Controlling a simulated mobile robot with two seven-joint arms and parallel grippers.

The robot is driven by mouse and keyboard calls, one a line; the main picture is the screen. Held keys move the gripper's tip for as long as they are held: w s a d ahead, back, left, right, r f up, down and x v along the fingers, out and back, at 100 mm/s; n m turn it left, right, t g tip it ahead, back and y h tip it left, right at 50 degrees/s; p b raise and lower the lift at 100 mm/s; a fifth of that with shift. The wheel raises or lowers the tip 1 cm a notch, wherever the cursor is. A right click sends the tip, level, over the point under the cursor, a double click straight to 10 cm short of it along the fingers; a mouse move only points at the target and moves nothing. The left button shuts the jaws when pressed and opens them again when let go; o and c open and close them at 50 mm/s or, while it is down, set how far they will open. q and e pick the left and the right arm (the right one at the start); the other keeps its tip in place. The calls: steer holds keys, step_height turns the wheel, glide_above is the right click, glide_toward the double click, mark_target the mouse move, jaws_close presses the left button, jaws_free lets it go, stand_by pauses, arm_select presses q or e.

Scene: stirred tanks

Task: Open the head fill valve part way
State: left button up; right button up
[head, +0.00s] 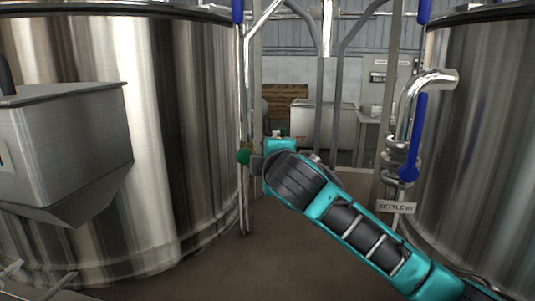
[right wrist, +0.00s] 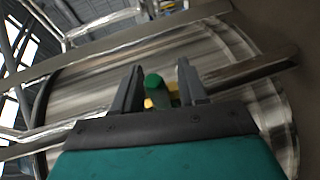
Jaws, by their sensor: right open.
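A small valve with a green handle (head: 243,157) sits on a thin upright pipe beside the large steel tank on the left. In the right wrist view the green handle (right wrist: 153,90) shows end-on, with brass-yellow parts behind it. My right gripper (head: 257,164) is at the green handle. In the right wrist view its two fingers (right wrist: 158,85) are open, one on each side of the handle, with gaps visible. I cannot tell how deep the handle sits between them. No label on this valve is readable. My left gripper is out of view.
A steel tank (head: 120,130) fills the left, with a steel box (head: 65,140) on its side. Another tank (head: 480,150) stands right, beside a pipe with a long blue handle (head: 418,140) and a "KETTLE" sign (head: 397,207). Open floor (head: 240,265) lies between the tanks.

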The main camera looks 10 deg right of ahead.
steer(key=shift+s, duration=0.1)
steer(key=shift+c, duration=0.3)
jaws_close()
stand_by(0.4)
